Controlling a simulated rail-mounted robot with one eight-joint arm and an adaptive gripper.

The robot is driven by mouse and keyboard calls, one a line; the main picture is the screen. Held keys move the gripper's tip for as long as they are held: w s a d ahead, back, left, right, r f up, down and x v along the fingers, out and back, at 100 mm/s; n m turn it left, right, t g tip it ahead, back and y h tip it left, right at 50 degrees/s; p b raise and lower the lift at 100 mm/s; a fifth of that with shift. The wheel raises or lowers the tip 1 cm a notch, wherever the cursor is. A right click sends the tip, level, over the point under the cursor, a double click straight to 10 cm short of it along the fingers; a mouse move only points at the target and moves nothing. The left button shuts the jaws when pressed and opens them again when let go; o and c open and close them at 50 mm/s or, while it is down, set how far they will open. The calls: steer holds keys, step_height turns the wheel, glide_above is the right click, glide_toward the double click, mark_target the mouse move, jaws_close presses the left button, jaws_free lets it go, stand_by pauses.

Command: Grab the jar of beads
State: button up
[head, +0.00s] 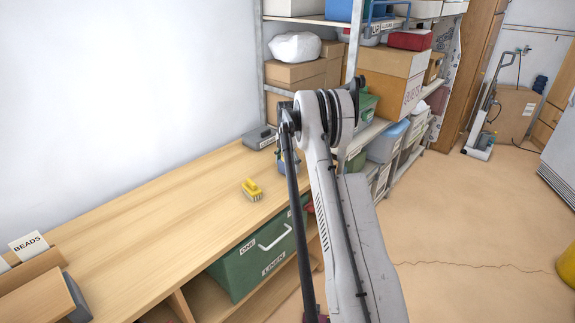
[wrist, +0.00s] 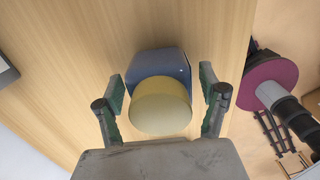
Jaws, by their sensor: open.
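In the wrist view, a blue container with a round, pale yellow lid (wrist: 160,106) stands on the wooden bench. I take it for the jar; no label or beads show on it from above. My gripper (wrist: 160,88) is open, with one green-padded finger on each side of the jar and a visible gap at both sides. In the head view, a bluish part of what seems the same jar (head: 287,160) shows behind my arm, mostly hidden. My fingers cannot be made out there. A white card reading BEADS (head: 28,245) stands at the bench's left end.
A yellow brush (head: 252,190) lies on the bench (head: 165,215) left of the jar. A grey labelled box (head: 260,137) is behind it, near the wall. A green bin (head: 262,255) sits under the bench. Loaded shelves (head: 385,130) stand beyond. Floor at right is mostly clear.

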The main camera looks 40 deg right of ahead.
steer(key=c, duration=1.6)
steer(key=shift+r, duration=0.1)
steer(key=shift+c, duration=0.2)
